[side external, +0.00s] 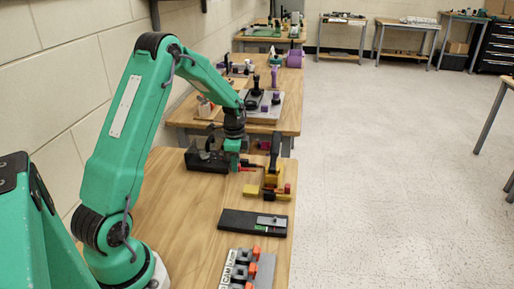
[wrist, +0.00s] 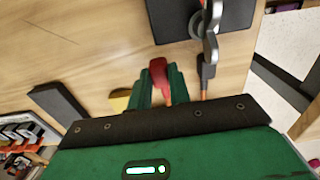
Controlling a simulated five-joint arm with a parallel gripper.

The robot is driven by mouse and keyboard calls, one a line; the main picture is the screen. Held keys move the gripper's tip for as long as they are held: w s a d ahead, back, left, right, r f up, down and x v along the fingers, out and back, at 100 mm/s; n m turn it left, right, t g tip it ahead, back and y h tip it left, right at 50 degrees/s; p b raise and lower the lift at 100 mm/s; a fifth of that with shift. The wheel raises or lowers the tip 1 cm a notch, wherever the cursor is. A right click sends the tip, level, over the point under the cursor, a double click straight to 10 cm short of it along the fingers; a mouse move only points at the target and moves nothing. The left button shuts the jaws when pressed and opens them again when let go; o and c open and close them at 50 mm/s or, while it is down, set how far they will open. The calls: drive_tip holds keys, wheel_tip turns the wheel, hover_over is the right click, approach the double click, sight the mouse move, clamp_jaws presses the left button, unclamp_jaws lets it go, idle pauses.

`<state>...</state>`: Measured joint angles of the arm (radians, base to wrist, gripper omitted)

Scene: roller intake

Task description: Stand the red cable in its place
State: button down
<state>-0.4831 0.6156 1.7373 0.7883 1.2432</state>
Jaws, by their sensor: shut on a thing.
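My gripper (wrist: 160,78) has its green fingers closed on a red piece, the red cable (wrist: 158,68), which sticks out beyond the fingertips in the wrist view. In the side external view my gripper (side external: 234,168) points down just right of a black box and left of a yellow stand. A little red (side external: 248,164) shows beside the fingers there, but I cannot tell which part of the cable it is. The cable's place cannot be made out for sure.
The black box (side external: 205,160) is close to my gripper. The yellow stand (side external: 273,180) with a black upright and a yellow block (side external: 251,190) are at right. A black board (side external: 252,223) and a rack with orange parts (side external: 246,268) lie nearer. Bare wood is at left.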

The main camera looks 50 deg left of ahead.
wheel_tip(320, 180, up, 8)
drive_tip(key=shift+f, duration=0.1)
drive_tip(key=shift+d, duration=0.1)
idle(0.7)
drive_tip(key=d, duration=1)
drive_tip(key=shift+s+d, duration=0.2)
drive_tip(key=shift+s, duration=0.2)
drive_tip(key=shift+f, duration=2.8)
drive_tip(key=shift+f, duration=1.05)
drive_tip(key=c, duration=1.6)
unclamp_jaws()
